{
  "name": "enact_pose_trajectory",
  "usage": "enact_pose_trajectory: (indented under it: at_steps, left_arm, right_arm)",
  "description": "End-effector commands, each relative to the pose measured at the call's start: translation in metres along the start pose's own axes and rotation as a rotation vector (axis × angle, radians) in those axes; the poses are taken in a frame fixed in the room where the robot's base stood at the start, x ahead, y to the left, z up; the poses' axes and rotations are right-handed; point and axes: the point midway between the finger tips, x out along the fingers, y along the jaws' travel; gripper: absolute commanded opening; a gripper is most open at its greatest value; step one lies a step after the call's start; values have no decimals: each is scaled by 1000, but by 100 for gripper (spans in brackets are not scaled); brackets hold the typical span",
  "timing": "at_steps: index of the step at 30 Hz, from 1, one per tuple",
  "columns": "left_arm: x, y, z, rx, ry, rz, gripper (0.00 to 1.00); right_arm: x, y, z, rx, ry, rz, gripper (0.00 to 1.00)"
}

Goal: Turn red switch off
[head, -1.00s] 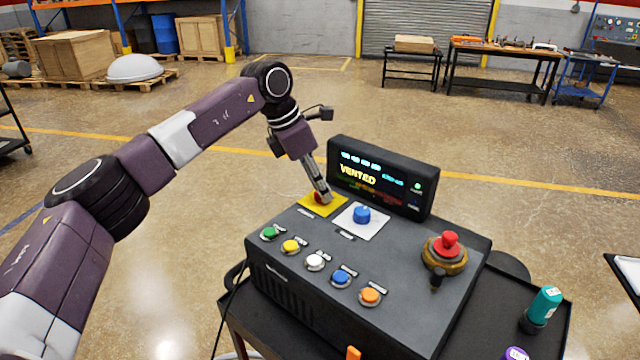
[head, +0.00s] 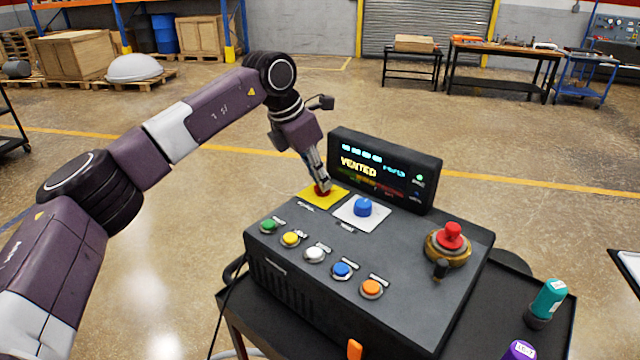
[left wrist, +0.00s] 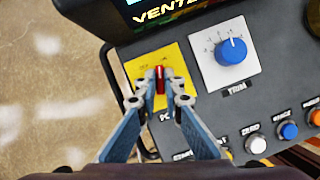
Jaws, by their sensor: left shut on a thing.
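The red switch (head: 322,189) sits on a yellow plate (head: 336,196) at the back left of the control box. In the left wrist view the red switch (left wrist: 160,80) stands between my fingertips, its handle pointing up the picture. My left gripper (head: 321,184) reaches down onto it from above. The left wrist view shows the fingers of my left gripper (left wrist: 160,102) closed around the switch. The fingers hide part of the yellow plate and its labels. My right gripper is not in view.
A blue knob (head: 362,207) on a white plate is just right of the switch. The display (head: 383,172) reading VENTED stands behind. Teal (head: 547,300) and purple (head: 519,350) bottles stand nearby.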

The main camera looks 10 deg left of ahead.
Motion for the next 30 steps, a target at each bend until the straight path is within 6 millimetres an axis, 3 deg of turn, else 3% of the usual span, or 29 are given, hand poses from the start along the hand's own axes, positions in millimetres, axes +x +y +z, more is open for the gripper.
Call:
enact_pose_trajectory:
  at_steps: [1, 15, 30]
  left_arm:
    - [4, 0, -1, -35, -3, 18, 0]
    - [4, -3, 0, -440, -4, 187, 0]
    - [1, -5, 2, -743, -3, 309, 0]
  right_arm:
    - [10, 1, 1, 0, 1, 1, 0]
    - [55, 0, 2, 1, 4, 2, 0]
    - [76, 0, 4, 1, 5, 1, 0]
